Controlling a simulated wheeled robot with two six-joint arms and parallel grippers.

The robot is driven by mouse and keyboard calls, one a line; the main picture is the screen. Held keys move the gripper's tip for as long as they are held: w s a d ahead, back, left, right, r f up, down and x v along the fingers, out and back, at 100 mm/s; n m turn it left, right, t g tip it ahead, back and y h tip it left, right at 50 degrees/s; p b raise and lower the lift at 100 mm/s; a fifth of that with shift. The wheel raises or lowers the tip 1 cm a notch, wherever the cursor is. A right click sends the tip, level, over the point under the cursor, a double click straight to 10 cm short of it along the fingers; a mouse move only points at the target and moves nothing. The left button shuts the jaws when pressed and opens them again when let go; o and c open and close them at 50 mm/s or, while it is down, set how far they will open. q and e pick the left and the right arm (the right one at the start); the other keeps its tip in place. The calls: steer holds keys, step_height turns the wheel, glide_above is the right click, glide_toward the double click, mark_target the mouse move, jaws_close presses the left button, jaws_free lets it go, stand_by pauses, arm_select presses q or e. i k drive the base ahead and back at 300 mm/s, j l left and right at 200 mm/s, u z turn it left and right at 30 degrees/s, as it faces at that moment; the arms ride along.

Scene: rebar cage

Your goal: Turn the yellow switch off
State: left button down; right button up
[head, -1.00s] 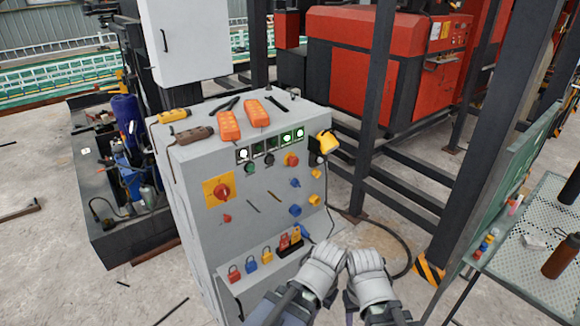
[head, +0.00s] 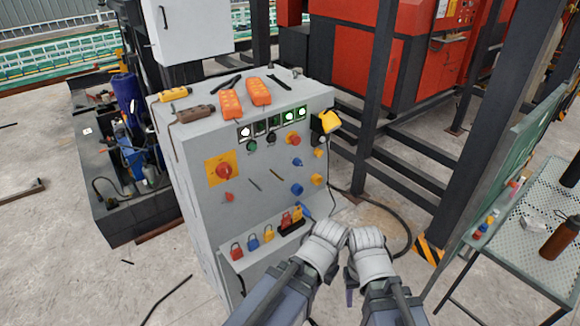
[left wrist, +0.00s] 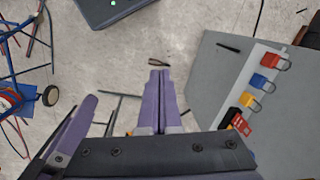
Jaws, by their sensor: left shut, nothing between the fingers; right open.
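The grey control cabinet (head: 235,225) stands left of my grippers. Its sloped face carries a yellow knob (head: 318,153) at the upper right and another yellow knob (head: 317,179) below it. A red rotary switch (head: 224,170) sits on a yellow plate at the left. I cannot tell which one is the yellow switch, or its setting. My left gripper (left wrist: 158,80) is shut and empty over the floor, apart from the cabinet. My right gripper (head: 352,285) is open beside it, its fingers mostly hidden in the head view.
Blue knobs (head: 296,189) sit beside the yellow ones. A ledge holds padlocks (head: 252,244), also visible in the left wrist view (left wrist: 262,82). Orange pendants (head: 231,104) lie on top. A dark steel frame (head: 368,105) stands behind, and a mesh table (head: 530,235) stands right.

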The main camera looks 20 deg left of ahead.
mark_target(317, 151)
steer(key=i+l, duration=0.35)
steer(key=i, duration=0.15)
steer(key=i+l, duration=0.3)
steer(key=i, duration=0.2)
